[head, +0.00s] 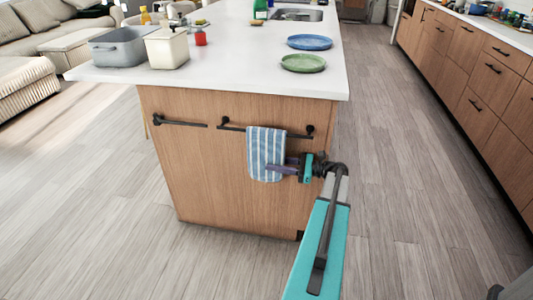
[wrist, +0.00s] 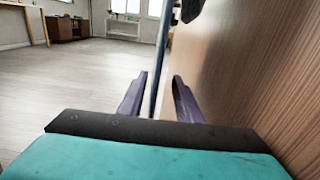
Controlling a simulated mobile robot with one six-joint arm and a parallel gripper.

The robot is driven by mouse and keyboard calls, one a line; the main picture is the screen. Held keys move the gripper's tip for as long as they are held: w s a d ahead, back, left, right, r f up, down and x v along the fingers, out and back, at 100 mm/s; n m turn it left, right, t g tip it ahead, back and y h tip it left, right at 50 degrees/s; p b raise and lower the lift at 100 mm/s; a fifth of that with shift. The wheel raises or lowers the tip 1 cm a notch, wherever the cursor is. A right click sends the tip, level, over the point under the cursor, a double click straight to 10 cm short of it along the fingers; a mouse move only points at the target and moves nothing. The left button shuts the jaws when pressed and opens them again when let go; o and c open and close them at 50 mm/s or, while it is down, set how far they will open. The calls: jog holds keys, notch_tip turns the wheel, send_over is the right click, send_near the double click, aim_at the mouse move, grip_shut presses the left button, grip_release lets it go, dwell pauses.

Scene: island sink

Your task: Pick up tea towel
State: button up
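The tea towel (head: 266,150), blue and white striped, hangs over a black rail (head: 235,128) on the island's wooden end panel. In the wrist view it shows edge-on as a thin dark strip (wrist: 161,65) between my fingers. My gripper (head: 276,168) is at the towel's lower right part, reaching in from the right. It also shows in the wrist view (wrist: 161,86), with its two purple fingers apart, one each side of the towel. Gaps show between the fingers and the towel, so the gripper is open.
The wooden panel (wrist: 265,60) is close on the right in the wrist view. Another black handle (head: 180,122) sits left of the rail. Plates, a grey basin (head: 117,47) and a cream container (head: 167,48) stand on the white counter. The floor around is clear.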

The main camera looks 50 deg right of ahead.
aim_at(265, 163)
jog(key=shift+a+b+x, duration=0.25)
jog(key=shift+b+x, duration=0.25)
jog(key=shift+x, duration=1.5)
jog(key=shift+w+a+r, duration=0.15)
jog(key=shift+w+a, duration=0.15)
jog(key=shift+w, duration=0.1)
jog(key=shift+c, duration=0.2)
grip_shut()
